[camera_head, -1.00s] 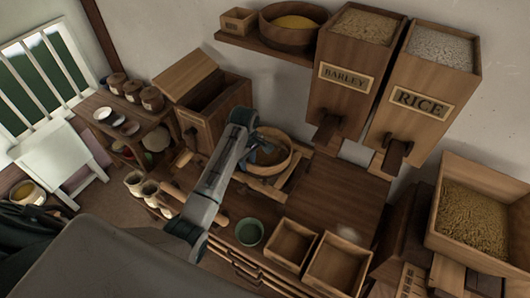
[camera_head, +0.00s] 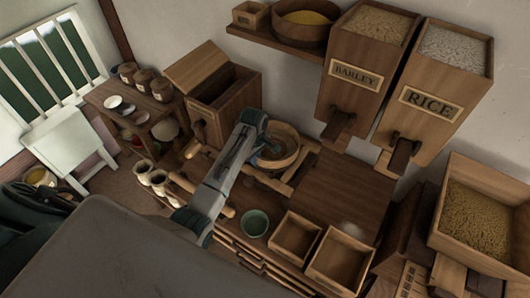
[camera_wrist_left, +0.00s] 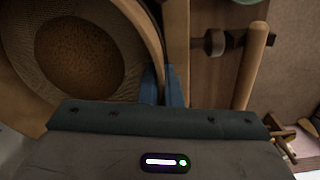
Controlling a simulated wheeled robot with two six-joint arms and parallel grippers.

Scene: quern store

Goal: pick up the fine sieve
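The fine sieve (camera_head: 285,157) is a round, light wooden hoop with a mesh floor, on wooden rails at the back of the bench. In the left wrist view its mesh (camera_wrist_left: 85,55) has a brown, grainy patch in the middle. My left gripper (camera_head: 266,157) is at the sieve's near left rim. In the left wrist view its blue fingers (camera_wrist_left: 161,88) stand on either side of the rim, close against it, so it looks shut on the sieve. My arm hides part of the sieve's left side. My right gripper is not in view.
A green bowl (camera_head: 255,223) and two open wooden boxes (camera_head: 296,238) stand in front. A lidded chest (camera_head: 224,98) stands behind left. The barley hopper (camera_head: 350,75) and rice hopper (camera_head: 432,97) hang behind right. The bench right of the sieve (camera_head: 345,190) is mostly bare.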

